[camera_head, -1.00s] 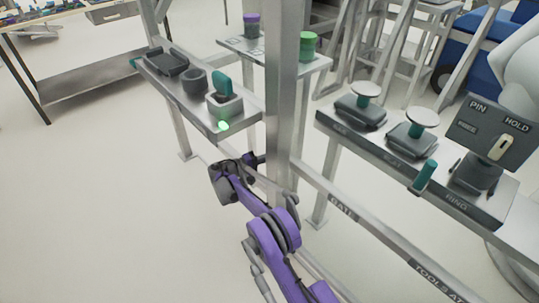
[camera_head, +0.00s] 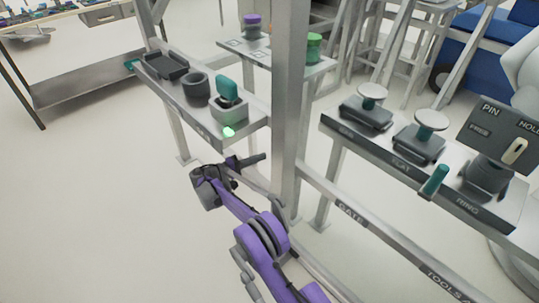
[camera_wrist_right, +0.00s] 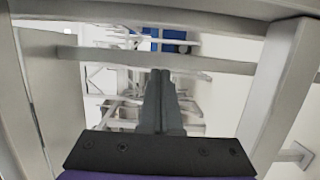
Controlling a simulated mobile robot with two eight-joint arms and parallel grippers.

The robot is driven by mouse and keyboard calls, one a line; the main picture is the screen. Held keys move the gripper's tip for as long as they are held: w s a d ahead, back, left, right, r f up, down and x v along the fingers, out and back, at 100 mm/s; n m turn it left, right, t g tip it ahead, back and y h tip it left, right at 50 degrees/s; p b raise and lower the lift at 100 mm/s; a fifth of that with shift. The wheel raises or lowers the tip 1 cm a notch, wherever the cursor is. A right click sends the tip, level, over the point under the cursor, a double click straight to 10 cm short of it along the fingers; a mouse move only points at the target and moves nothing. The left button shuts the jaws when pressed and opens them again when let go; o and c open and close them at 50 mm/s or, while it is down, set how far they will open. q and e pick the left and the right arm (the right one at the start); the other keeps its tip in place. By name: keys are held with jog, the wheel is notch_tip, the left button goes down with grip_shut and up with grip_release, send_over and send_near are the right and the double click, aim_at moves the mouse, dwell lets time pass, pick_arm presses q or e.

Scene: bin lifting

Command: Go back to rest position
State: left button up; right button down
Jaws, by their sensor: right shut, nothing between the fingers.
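My right arm, purple and grey, comes in from the bottom of the head view. Its gripper (camera_head: 262,157) is in front of the upright grey post (camera_head: 290,100), below the left shelf, pointing right. In the right wrist view the two dark fingers (camera_wrist_right: 160,75) lie together, shut with nothing between them. Grey frame bars surround the fingers in that view; I cannot tell how close they are. My left gripper is not in view.
The left shelf (camera_head: 180,95) holds a dark tray, a cup and a teal-handled block with a green light (camera_head: 229,132). The right shelf (camera_head: 375,150) holds two knobbed pieces, a teal peg (camera_head: 434,181) and a PIN/HOLD box (camera_head: 497,135). Open floor lies left.

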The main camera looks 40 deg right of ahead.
jog(key=shift+w+a, duration=0.15)
jog(key=shift+a, duration=1.05)
jog(key=shift+w+a, duration=0.15)
jog(key=shift+a, duration=1)
